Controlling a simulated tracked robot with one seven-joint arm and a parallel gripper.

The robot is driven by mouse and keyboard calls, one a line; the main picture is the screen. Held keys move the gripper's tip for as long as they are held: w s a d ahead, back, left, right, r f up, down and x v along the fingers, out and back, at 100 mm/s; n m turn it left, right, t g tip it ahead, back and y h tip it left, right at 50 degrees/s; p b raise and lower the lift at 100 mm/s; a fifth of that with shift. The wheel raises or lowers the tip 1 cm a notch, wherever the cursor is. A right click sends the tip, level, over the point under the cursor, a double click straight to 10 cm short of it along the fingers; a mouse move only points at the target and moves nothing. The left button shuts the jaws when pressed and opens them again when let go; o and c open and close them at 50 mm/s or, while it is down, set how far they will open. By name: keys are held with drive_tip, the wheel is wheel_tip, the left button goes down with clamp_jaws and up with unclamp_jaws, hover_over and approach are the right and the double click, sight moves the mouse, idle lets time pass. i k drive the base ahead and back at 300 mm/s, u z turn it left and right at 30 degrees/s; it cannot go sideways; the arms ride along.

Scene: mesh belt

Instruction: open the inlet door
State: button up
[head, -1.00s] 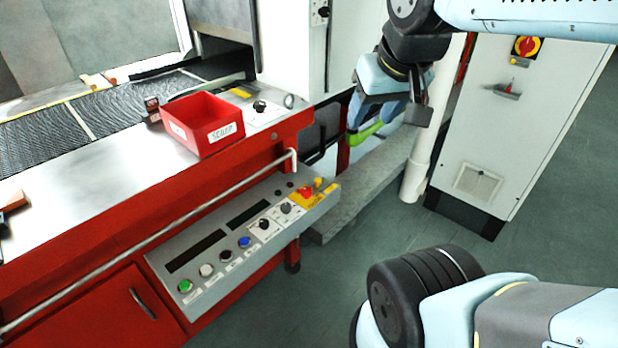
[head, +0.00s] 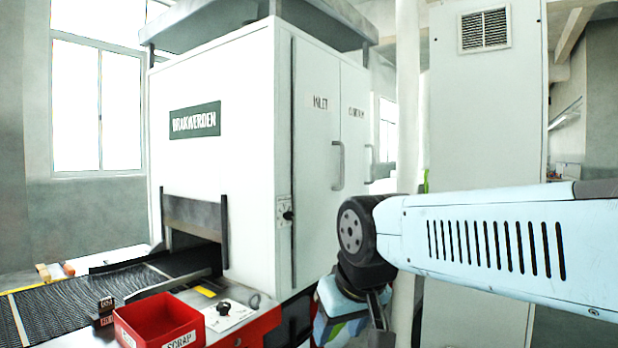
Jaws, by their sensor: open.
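The inlet door (head: 317,200) is a tall white panel on the right-hand side of the oven cabinet, marked INLET near its top. It looks shut, flush with the panel beside it. Its upright grey bar handle (head: 338,165) is near the door's right edge. My gripper (head: 350,332) hangs at the bottom edge of the picture, in front of and below the door handle, apart from it. It is open, and nothing shows between its jaws. Its fingertips are partly cut off by the picture edge.
A second white door (head: 355,130) with its own handle (head: 370,164) adjoins on the right. A white post (head: 406,110) and tall vented cabinet (head: 485,110) stand further right. The red scrap bin (head: 160,325) and mesh belt (head: 70,300) are at lower left.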

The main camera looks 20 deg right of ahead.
sight(318, 145)
drive_tip(key=z, duration=0.35)
drive_tip(key=i, duration=1)
drive_tip(key=z, duration=0.4)
